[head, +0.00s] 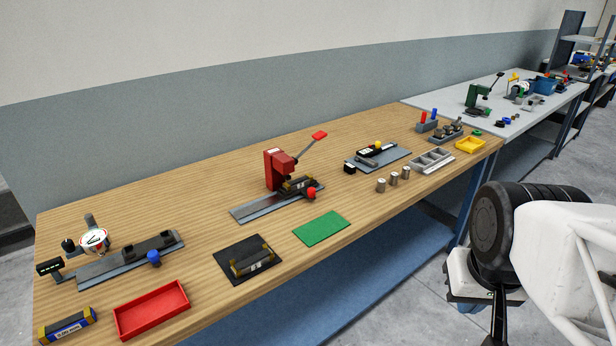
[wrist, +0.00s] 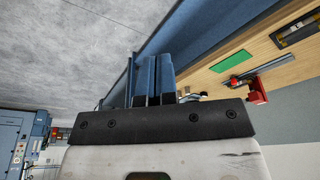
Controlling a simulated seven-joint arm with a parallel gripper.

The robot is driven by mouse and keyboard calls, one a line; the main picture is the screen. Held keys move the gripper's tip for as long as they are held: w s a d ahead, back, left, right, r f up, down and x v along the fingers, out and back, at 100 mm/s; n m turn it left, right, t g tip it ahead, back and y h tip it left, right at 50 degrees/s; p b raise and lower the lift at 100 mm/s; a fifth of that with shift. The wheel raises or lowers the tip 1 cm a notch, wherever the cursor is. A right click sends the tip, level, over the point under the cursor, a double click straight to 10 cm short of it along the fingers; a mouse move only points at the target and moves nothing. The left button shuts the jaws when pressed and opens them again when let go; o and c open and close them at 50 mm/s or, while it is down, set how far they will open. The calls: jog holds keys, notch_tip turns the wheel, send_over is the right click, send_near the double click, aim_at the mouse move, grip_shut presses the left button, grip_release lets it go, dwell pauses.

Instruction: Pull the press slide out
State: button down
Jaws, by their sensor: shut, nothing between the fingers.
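The red press (head: 280,168) stands near the middle of the wooden bench, its lever with a red handle slanting up to the right. Its slide has a red knob (head: 311,193) at the front right and a dark part with brass-coloured ends (head: 298,184) on it, partly under the press head. A grey base plate (head: 250,212) lies below. The press also shows, tilted, at the right of the wrist view (wrist: 257,92). My gripper (wrist: 158,75) is shut and empty, well apart from the press, off the bench's front edge at the right of the head view.
A green mat (head: 321,228), a black mat (head: 235,276) with a block on it and a red tray (head: 152,310) lie in front and left. Metal cylinders (head: 393,179) and a grey compartment tray (head: 432,160) stand right of the press. A dial gauge fixture (head: 93,240) is far left.

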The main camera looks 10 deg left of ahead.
jog(key=c, duration=1.8)
grip_release()
jog(key=o, duration=0.5)
jog(key=shift+w+r, duration=0.1)
jog(key=shift+c, duration=0.2)
jog(key=shift+o, duration=1.2)
jog(key=shift+w+r, duration=0.1)
jog(key=shift+w, duration=0.15)
jog(key=shift+o, duration=1.4)
jog(key=w+a+r, duration=0.1)
jog(key=w+a, duration=0.1)
jog(key=w, duration=0.5)
jog(key=w+a+r, duration=0.2)
jog(key=w, duration=0.6)
jog(key=shift+w+r+g, duration=0.2)
jog(key=shift+w+g, duration=0.1)
jog(key=g, duration=0.2)
send_over(311, 189)
jog(key=f, duration=1.8)
jog(key=shift+s+d, duration=0.3)
jog(key=shift+d, duration=0.05)
jog(key=shift+w+a+f, duration=0.25)
jog(key=shift+a+f, duration=0.05)
jog(key=shift+f, duration=0.1)
